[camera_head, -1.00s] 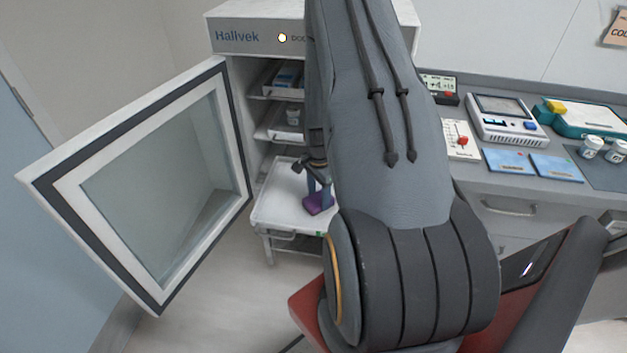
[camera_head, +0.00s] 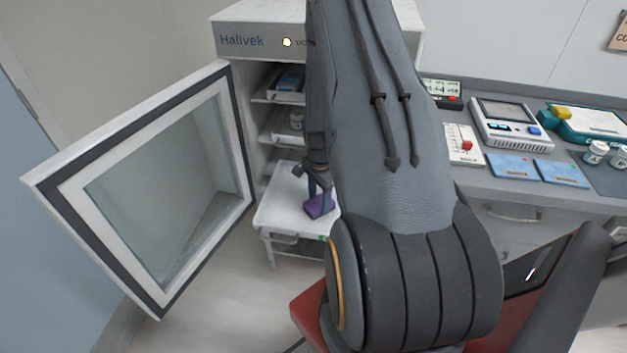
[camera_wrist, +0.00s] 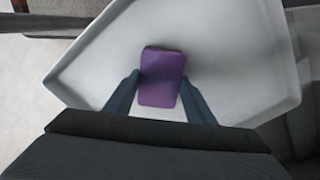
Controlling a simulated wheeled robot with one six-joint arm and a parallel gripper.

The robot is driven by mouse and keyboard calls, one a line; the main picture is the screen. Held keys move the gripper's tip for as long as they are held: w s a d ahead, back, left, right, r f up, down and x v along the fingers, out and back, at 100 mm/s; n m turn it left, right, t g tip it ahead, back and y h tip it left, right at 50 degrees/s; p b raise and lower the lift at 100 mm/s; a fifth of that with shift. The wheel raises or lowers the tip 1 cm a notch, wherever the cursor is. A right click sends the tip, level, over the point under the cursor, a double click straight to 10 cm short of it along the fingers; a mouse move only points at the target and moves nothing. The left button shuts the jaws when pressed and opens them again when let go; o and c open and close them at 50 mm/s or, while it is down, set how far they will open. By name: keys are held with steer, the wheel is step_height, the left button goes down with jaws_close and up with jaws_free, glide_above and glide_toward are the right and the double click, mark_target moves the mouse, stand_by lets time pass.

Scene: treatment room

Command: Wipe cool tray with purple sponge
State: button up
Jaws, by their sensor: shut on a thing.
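The purple sponge (camera_head: 319,206) is at the tray's surface in the head view, and it also shows in the wrist view (camera_wrist: 161,78). My gripper (camera_head: 320,190) is above the tray with its two fingers on either side of the sponge, shut on it. The cool tray (camera_head: 280,213) is white with a low raised rim and is pulled out of the open fridge. In the wrist view the tray (camera_wrist: 228,58) spreads around the sponge and looks bare. My arm hides the tray's right part in the head view.
The fridge (camera_head: 258,38) stands open, its glass door (camera_head: 150,180) swung out to the left. The counter (camera_head: 510,189) on the right carries devices, blue packets (camera_head: 512,166) and jars (camera_head: 596,152).

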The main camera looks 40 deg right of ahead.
steer(key=shift+w+a+r+p, duration=0.25)
steer(key=shift+w+r, duration=0.1)
steer(key=shift+r, duration=0.15)
steer(key=shift+w+a+r+p, duration=0.2)
steer(key=shift+w+r, duration=0.1)
steer(key=shift+r, duration=0.15)
steer(key=shift+s+r, duration=0.1)
steer(key=shift+r, duration=0.3)
steer(key=shift+r+p, duration=1.7)
steer(key=shift+r, duration=0.9)
